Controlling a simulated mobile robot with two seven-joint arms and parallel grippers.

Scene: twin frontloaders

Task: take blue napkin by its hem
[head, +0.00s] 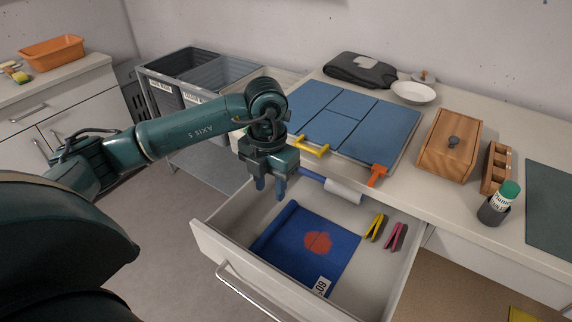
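My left gripper (270,188) hangs above the drawer's far left part, pointing down, above and beyond the napkin's far left corner. Its two fingers are apart with nothing visible between them. Whether the fingertips touch anything is hard to tell, but they appear clear of the napkin. My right gripper is not in view.
In the drawer, yellow (376,226) and pink (396,237) clips lie right of the napkin, and a white roller (343,191) with a blue handle lies at the back. The counter above holds a blue board (352,116), a wooden box (450,146) and a green-capped container (500,203).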

